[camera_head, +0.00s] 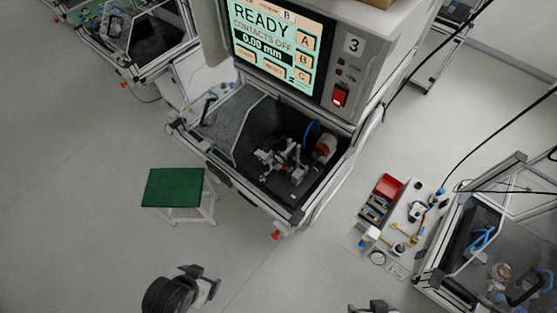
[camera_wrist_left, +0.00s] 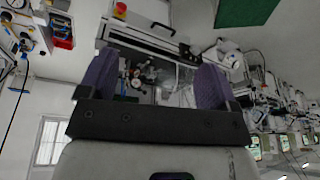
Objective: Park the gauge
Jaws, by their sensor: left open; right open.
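The test station (camera_head: 224,168) stands in the middle of the head view. I cannot tell which part there is the gauge. My left gripper (camera_head: 207,284) is open and empty, in front of the station at the bottom. In the left wrist view its two purple-grey fingers (camera_wrist_left: 155,72) are spread wide, with the station beyond. My right gripper (camera_head: 373,307) shows only partly at the bottom edge.
A green-topped stool (camera_head: 174,187) stands left of the station. A white side table (camera_head: 425,199) at right holds a red bin (camera_head: 388,186), small tools and a round dial-like part (camera_head: 377,257). Other stations stand at upper left and lower right. Floor in front is clear.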

